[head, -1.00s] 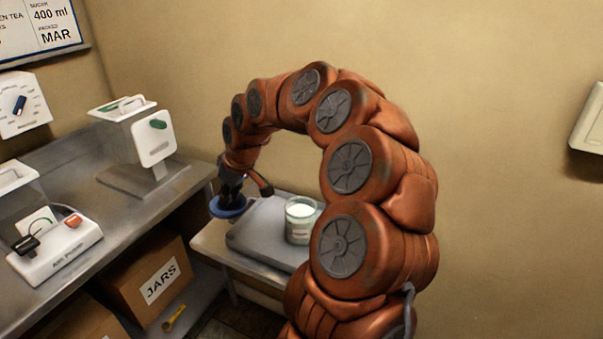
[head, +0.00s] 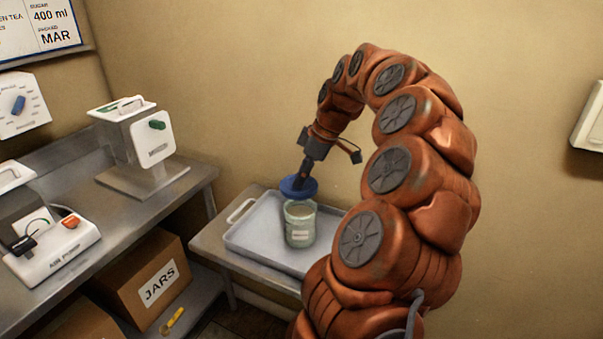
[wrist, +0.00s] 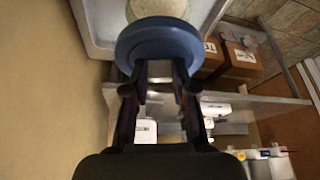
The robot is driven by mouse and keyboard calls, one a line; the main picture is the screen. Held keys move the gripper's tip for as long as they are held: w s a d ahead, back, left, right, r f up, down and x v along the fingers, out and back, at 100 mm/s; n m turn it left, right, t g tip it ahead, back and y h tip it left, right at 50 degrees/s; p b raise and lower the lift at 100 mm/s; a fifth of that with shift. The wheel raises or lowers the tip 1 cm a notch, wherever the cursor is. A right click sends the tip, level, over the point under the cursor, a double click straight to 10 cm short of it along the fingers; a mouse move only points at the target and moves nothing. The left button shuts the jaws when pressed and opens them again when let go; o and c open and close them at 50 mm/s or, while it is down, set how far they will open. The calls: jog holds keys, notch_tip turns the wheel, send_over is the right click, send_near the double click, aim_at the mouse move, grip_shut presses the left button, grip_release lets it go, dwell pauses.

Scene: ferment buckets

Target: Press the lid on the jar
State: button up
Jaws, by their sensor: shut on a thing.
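A clear glass jar (head: 300,228) with a pale label stands upright on the grey tray at the right. Its inside looks pale. My gripper (head: 303,176) is shut on the blue round lid (head: 298,187) and holds it just above the jar's mouth. A narrow gap seems to show between lid and rim in the head view; I cannot tell whether they touch. In the wrist view my gripper's fingers (wrist: 160,80) grip the blue lid (wrist: 158,43), and the jar (wrist: 157,9) shows partly beyond it.
The tray (head: 255,237) lies on a small side table. A box marked JARS (head: 150,280) sits below. The wall is close behind the tray.

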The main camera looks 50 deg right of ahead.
aim_at(308, 185)
jog(key=shift+f, duration=1.4)
jog(key=shift+f+b, duration=1.05)
jog(key=shift+f, duration=0.3)
jog(key=shift+s+d+b, duration=0.15)
jog(key=shift+b, duration=0.2)
jog(key=shift+f+b, duration=0.15)
jog(key=shift+b, duration=0.95)
dwell(0.7)
dwell(0.4)
jog(key=o, duration=1.4)
jog(key=shift+r+p, duration=1)
jog(key=shift+r, duration=2.55)
